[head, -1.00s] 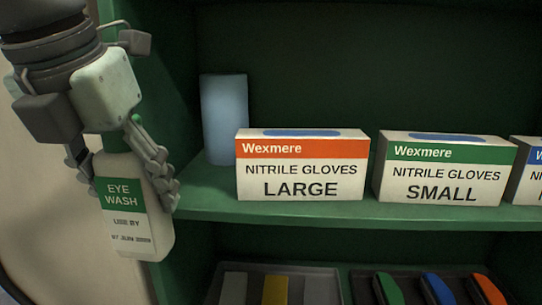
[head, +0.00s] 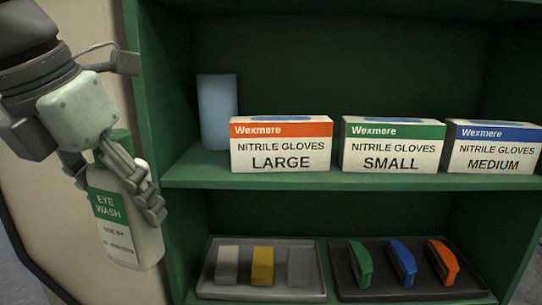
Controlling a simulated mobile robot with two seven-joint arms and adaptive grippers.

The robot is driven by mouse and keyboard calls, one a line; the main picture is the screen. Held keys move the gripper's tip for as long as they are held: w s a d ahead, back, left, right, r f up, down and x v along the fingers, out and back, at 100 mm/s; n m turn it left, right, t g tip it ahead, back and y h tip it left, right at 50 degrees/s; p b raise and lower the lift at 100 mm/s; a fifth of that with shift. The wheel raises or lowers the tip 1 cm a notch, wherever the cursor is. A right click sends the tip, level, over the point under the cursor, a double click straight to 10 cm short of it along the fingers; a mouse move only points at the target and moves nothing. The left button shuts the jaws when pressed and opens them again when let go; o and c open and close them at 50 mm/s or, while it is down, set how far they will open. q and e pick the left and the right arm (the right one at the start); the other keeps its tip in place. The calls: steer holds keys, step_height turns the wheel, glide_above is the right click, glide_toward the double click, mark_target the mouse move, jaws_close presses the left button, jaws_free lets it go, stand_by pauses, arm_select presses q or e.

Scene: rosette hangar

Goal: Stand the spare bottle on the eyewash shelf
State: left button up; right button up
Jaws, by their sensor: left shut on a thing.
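My left gripper (head: 112,172) is shut on a white eyewash bottle (head: 135,245) with a green label and green cap. It holds the bottle slightly tilted at the left of the head view, off any surface, in front of the green cabinet's left side. The fingers cover part of the bottle's upper body. No shelf marked for eyewash can be made out. My right gripper is not in view.
The green shelf (head: 300,181) holds a pale blue cylinder (head: 217,112) and glove boxes: large (head: 280,158), small (head: 390,158) and medium (head: 490,160). Below are a left tray (head: 262,293) with blocks and a right tray (head: 400,293) with three coloured-handled items.

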arm_select(q)
steer(key=w+f+m+g+p, duration=0.1)
steer(key=w+f+m+g, duration=0.2)
steer(key=f+m, duration=0.8)
steer(key=w+a+f+m+g+y+p, duration=0.1)
steer(key=w+f+m+g, duration=0.3)
steer(key=f+m, duration=0.7)
steer(key=m+g, duration=0.1)
steer(key=m, duration=0.9)
steer(key=shift+w+f+g+p, duration=0.15)
steer(key=shift+f+g+p, duration=0.15)
steer(key=shift+f, duration=0.05)
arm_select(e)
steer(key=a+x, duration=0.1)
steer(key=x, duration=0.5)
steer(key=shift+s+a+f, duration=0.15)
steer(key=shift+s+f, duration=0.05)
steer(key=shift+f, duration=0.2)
